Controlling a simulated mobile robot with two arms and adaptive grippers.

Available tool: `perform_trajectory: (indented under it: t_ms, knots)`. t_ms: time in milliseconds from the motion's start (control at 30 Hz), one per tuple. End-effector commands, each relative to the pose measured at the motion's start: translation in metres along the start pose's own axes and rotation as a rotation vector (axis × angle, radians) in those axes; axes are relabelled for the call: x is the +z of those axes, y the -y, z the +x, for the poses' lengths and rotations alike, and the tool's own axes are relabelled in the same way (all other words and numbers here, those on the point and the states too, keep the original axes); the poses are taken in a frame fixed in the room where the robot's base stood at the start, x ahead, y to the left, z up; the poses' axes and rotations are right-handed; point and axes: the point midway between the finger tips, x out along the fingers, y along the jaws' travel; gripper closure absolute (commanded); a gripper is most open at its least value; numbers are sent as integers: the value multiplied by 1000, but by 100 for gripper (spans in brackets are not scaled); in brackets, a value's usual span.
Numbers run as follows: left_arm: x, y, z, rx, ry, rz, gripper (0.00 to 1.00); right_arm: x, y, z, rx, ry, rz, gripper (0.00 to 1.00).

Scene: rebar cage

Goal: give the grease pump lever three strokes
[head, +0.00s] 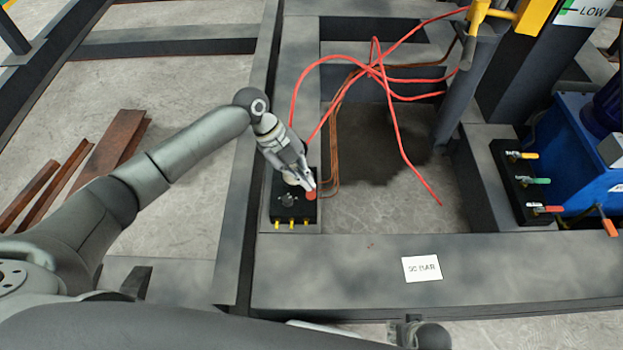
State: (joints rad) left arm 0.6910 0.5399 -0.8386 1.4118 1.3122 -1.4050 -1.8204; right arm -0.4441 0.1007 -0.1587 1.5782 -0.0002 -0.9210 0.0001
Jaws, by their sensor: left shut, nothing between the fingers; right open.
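The grease pump looks to be the black block (283,208) on the dark steel beam, with several yellow fittings along its front edge. A red knob (311,196), apparently the end of its lever, shows at the block's right side. My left gripper (308,186) is shut with nothing between its fingers, its tips at or just above the red knob. I cannot tell whether they touch it. The gripper hides most of the lever. My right gripper (408,330) shows only in small part at the bottom edge, away from the pump, and is open.
Red hoses (385,80) and copper pipes (334,130) run over the recess right of the pump. A black valve block (522,180) with coloured handles and a blue tank (570,150) stand at right. A white label (421,268) lies on the clear front beam.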

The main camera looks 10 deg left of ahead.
Motion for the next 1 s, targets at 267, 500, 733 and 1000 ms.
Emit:
perform_trajectory:
  t_ms: [267, 500, 733, 1000]
  knots:
    - [-1, -4, 4, 1, -1, -1, 100, 0, 0, 0, 0, 0, 0, 49]
    - [-4, -9, 11, 1, 0, 0, 100, 2, 0, 1, 0, 3, 0, 49]
    - [-4, -9, 11, 0, 0, 0, 100, 2, 0, 2, 0, 3, 0, 49]
    - [-6, -15, 20, 0, 0, 0, 100, 2, 0, 1, 0, 2, 0, 49]
